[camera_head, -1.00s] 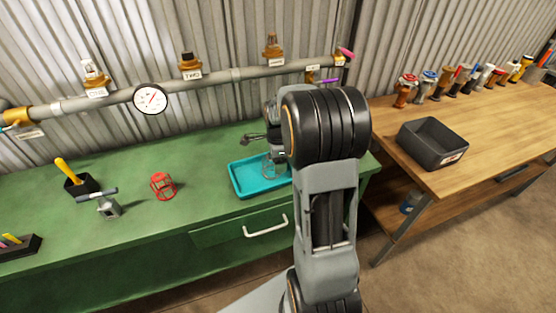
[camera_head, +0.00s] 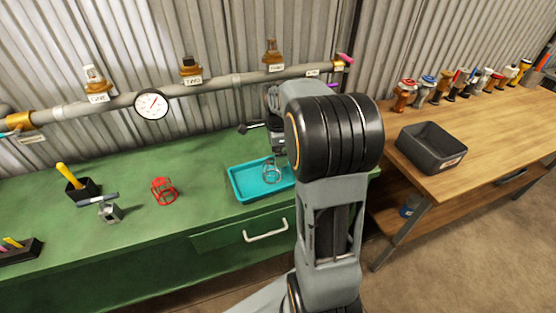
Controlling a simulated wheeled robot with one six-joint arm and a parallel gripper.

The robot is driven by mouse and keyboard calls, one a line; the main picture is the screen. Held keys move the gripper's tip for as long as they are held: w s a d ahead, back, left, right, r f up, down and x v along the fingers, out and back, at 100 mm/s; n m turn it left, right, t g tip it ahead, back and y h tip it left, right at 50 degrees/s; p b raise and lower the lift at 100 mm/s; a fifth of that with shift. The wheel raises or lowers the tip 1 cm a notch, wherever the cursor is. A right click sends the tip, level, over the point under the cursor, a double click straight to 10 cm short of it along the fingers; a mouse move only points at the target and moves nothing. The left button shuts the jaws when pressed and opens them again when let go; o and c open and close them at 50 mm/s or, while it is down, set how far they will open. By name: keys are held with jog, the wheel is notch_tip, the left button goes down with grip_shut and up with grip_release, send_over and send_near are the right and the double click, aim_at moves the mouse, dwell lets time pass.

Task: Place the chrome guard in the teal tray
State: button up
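The chrome guard (camera_head: 271,171), a small silvery wire cage, shows over the floor of the teal tray (camera_head: 243,191) and appears to stand in it. The tray lies on the green bench, left of my arm. My gripper (camera_head: 276,148) is just above and behind the guard, partly hidden by my arm's large dark joint. Its fingertips are too small and covered to show whether they are open or touch the guard.
A red guard (camera_head: 164,191) stands on the green bench (camera_head: 210,172) left of the tray. A grey metal tool (camera_head: 109,210) and a black holder (camera_head: 84,188) are farther left. A pipe with a gauge (camera_head: 151,104) runs behind. A dark bin (camera_head: 431,147) sits on the wooden bench.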

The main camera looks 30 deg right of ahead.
notch_tip(320, 180, up, 5)
jog(key=shift+a+r, duration=0.15)
jog(key=shift+r, duration=0.15)
jog(key=s+a+f+n+t, duration=0.2)
jog(key=s+a+n, duration=1.2)
jog(key=n, duration=0.8)
jog(key=shift+s+a+f+t, duration=0.25)
jog(key=shift+s+t, duration=0.1)
jog(key=shift+t, duration=0.35)
notch_tip(320, 180, up, 7)
jog(key=p, duration=0.6)
